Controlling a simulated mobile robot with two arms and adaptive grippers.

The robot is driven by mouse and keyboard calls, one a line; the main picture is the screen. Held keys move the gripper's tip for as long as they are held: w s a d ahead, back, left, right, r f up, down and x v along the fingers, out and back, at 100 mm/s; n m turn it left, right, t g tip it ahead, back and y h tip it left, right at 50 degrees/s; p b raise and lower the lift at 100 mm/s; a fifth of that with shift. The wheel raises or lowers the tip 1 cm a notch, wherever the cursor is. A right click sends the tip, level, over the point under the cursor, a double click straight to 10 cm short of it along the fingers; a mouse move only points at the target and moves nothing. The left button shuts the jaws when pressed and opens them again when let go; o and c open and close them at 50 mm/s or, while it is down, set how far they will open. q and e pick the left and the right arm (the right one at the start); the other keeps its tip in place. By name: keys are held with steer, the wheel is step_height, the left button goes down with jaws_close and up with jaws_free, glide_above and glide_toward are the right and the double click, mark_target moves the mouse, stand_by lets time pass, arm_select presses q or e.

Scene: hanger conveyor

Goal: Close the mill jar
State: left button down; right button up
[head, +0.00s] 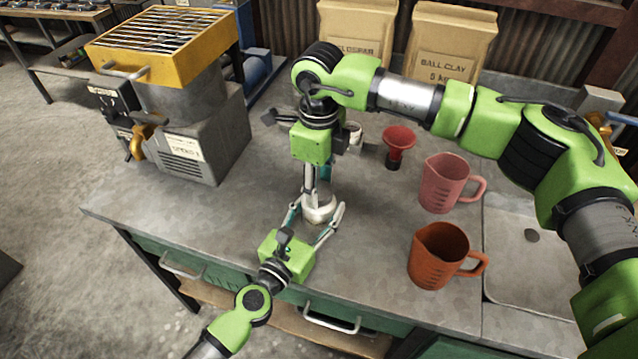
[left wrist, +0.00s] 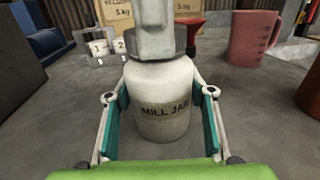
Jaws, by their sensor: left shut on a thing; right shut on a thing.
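The mill jar is a white, labelled jar (left wrist: 162,88) standing upright on the grey bench; it also shows in the head view (head: 318,212). My left gripper (head: 316,222) is shut around the jar's body, one teal-padded finger on each side. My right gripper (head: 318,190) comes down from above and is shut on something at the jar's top. In the left wrist view a grey piece covers the jar's mouth. I cannot tell whether it is the lid or part of my right gripper, nor how the lid sits.
A red funnel (head: 398,142), a pink jug (head: 446,184) and an orange jug (head: 440,256) stand to the right. A sink (head: 530,270) is beyond them. A machine with a yellow grille (head: 165,45) stands at left. Clay bags (head: 452,45) stand at the back. The bench front left is clear.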

steer(key=m, duration=0.4)
steer(key=o, duration=1.2)
steer(key=shift+o, duration=0.2)
steer(key=shift+r, duration=2.3)
steer(key=shift+c, duration=0.5)
step_height(320, 180, up, 2)
steer(key=n, duration=0.5)
steer(key=shift+n, duration=0.4)
steer(key=n, duration=0.2)
steer(key=r+n, duration=0.1)
steer(key=n, duration=0.1)
steer(key=shift+r, duration=0.2)
